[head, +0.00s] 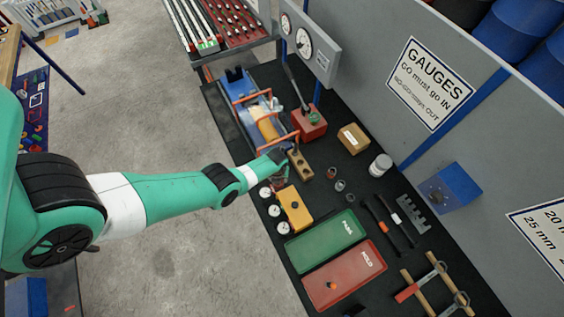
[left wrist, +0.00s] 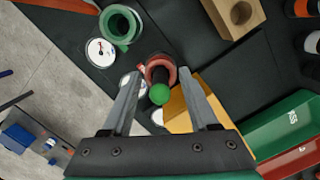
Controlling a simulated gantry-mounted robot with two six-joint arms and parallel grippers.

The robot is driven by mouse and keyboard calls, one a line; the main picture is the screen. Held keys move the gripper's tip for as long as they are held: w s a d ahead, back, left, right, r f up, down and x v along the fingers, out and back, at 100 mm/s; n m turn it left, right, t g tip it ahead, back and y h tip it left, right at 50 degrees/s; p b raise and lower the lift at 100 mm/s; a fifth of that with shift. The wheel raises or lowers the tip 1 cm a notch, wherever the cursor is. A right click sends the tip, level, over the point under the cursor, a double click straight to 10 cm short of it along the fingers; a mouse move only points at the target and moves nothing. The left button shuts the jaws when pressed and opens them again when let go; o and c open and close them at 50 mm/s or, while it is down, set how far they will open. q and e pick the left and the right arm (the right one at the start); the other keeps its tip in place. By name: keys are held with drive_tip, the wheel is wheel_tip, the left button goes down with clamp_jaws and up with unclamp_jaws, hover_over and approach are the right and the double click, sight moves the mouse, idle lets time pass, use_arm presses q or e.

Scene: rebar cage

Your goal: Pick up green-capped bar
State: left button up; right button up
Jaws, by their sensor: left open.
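The green-capped bar is dark with a round green cap (left wrist: 160,94). In the left wrist view it stands between my left gripper's fingers, with its cap toward the camera. A red ring (left wrist: 168,62) shows at the bar's far end; I cannot tell whether it is around the bar or behind it. My left gripper (left wrist: 161,74) is open, with one finger on each side of the bar and gaps showing. In the head view the left gripper (head: 280,157) is over the bench beside the wooden block, and the bar is largely hidden there. My right gripper is not in view.
A holed wooden block (head: 300,165), a yellow block (head: 294,208) and white dials (head: 283,228) crowd the gripper. A green ring (left wrist: 122,24) lies nearby. Green (head: 325,241) and red (head: 345,274) trays lie nearer the front. A gauge wall (head: 400,50) borders the bench.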

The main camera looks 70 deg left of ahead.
use_arm(q)
clamp_jaws()
drive_tip(key=shift+r, duration=0.25)
idle(0.4)
